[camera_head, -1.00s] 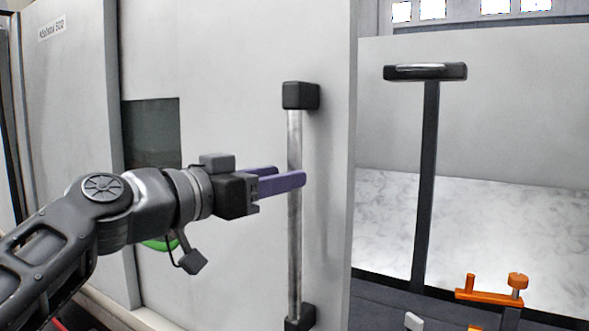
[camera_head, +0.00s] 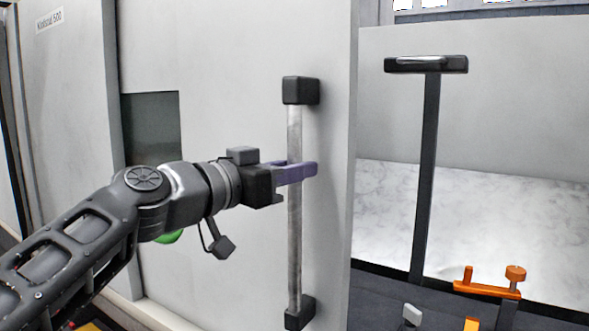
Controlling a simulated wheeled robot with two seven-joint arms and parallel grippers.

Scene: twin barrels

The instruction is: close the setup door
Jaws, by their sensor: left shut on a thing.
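The setup door (camera_head: 225,50) is a large light-grey panel across the left and middle of the head view. A dark window (camera_head: 150,125) is set in it. Its handle (camera_head: 294,230) is a vertical metal bar between two black mounts near the door's right edge. My left gripper (camera_head: 304,170) has its purple fingers around the bar's upper half and is shut on it. To the right of the door edge the machine's inside shows, so the door stands open. My right gripper is not in view.
Inside the opening stands a dark post (camera_head: 426,170) with a black crossbar on top. An orange clamp-like part (camera_head: 487,288) sits low at the right. A pale marbled surface (camera_head: 480,220) lies behind. A green round thing (camera_head: 168,237) is partly hidden behind my left arm.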

